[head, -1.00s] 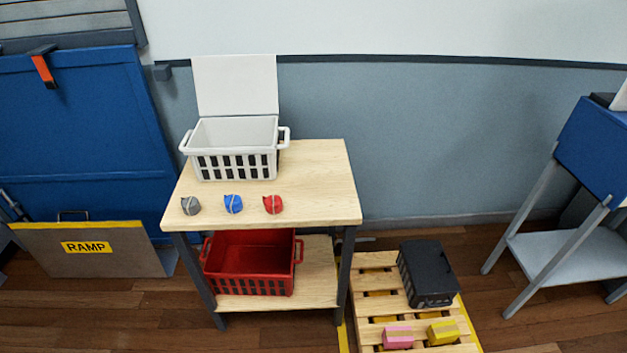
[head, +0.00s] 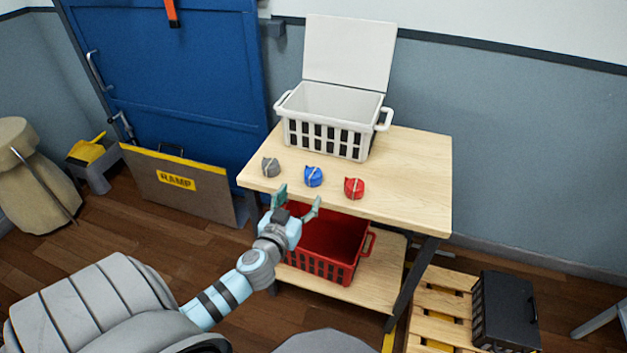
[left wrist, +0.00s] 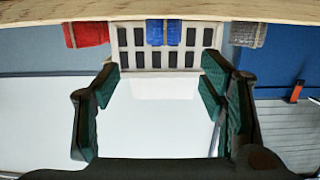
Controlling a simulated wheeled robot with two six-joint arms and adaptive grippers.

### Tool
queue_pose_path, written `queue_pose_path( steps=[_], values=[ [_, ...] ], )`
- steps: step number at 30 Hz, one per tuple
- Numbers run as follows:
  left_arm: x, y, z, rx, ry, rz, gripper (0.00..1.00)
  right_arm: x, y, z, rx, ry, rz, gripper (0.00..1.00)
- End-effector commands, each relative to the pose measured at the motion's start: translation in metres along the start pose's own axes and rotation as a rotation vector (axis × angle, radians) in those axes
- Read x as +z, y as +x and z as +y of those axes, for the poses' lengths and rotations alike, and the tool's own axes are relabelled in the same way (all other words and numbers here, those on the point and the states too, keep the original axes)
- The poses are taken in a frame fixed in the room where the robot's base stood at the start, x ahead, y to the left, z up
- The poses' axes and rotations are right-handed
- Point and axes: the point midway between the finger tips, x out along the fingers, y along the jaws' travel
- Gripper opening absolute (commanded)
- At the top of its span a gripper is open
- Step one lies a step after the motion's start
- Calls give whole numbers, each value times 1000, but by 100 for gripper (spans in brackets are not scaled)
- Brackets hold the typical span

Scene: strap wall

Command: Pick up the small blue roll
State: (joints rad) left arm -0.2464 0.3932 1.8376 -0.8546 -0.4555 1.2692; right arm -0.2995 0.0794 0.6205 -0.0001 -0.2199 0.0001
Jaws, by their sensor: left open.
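The small blue roll (head: 313,176) sits near the front edge of the wooden table (head: 415,165), between a grey roll (head: 271,167) and a red roll (head: 354,188). My left gripper (head: 299,200) is open and empty, just in front of the table edge and close to the blue roll, apart from it. In the left wrist view, which appears upside down, the blue roll (left wrist: 163,32) shows at the top, between the two open fingers (left wrist: 160,85). The red roll (left wrist: 86,34) and grey roll (left wrist: 248,34) lie to either side. My right gripper is not in view.
A white basket (head: 325,138) with a raised lid stands behind the rolls. A red basket (head: 326,262) is on the lower shelf, under the left gripper. A pallet (head: 440,300) with a black crate (head: 505,310) is at the right. A ramp board (head: 180,190) leans at the left.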

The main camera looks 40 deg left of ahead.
Motion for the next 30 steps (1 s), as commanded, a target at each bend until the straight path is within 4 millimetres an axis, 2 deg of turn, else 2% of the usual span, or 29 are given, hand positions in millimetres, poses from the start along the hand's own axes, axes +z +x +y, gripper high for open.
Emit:
queue_pose_path(
  steps=[3, 6, 11, 18, 25, 30],
  values=[
    [-2, 34, -1, -5, 0, 0, 65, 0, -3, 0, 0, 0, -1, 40],
    [0, 56, -2, -5, 1, -2, 65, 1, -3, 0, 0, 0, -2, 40],
    [0, 74, -3, -4, 2, -3, 65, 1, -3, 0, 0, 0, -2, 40],
    [-1, 117, -5, -6, 0, -4, 65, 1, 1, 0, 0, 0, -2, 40],
    [-1, 122, -4, -4, 1, -5, 65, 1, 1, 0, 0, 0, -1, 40],
    [-1, 122, -4, -4, 2, -5, 39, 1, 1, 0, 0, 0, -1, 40]
  ],
)
